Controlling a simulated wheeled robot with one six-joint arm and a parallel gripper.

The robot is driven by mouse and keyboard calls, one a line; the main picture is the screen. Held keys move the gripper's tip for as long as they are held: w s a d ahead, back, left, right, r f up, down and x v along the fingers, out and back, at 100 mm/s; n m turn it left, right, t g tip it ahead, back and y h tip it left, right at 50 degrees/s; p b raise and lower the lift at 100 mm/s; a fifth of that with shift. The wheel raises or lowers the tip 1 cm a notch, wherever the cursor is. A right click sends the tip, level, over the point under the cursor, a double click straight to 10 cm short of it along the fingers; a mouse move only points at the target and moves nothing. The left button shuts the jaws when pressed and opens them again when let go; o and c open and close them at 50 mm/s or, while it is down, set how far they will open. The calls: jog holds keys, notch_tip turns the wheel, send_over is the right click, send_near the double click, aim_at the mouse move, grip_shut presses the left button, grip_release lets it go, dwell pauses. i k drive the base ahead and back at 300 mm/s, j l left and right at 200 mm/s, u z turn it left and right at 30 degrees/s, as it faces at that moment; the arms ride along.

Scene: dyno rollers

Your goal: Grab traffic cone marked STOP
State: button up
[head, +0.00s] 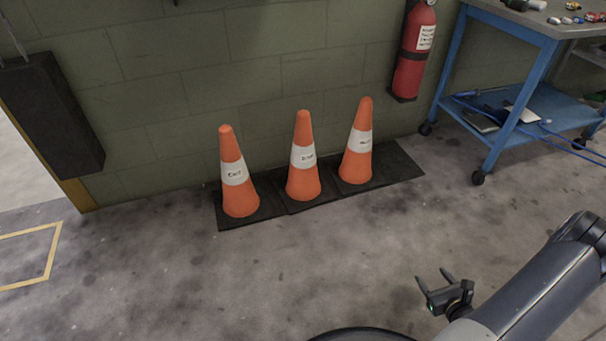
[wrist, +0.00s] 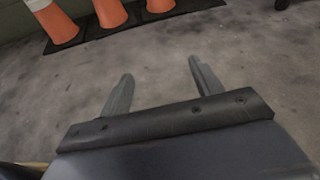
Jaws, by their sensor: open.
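Three orange cones with white bands stand upright in a row against the wall in the head view. The left cone (head: 238,188) has a label that looks like "EXIT". The middle cone (head: 303,175) and the right cone (head: 357,160) carry dark lettering too small to read surely, so I cannot tell which says STOP. The lower parts of the cones also show at the top of the wrist view, cut off by its edge. My gripper (head: 447,277) is open and empty, in front of the cones and to their right, well apart from them. Its two fingers (wrist: 158,88) show in the wrist view.
The cones stand on black bases on the floor. A red fire extinguisher (head: 413,50) hangs on the wall at right. A blue wheeled cart (head: 540,110) stands at the far right. A dark box (head: 52,112) is at left. The floor (head: 300,265) before the cones is clear.

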aim_at(304, 188)
jog(key=i+j, duration=1.7)
jog(key=j, duration=0.15)
jog(key=i+l+z, duration=0.05)
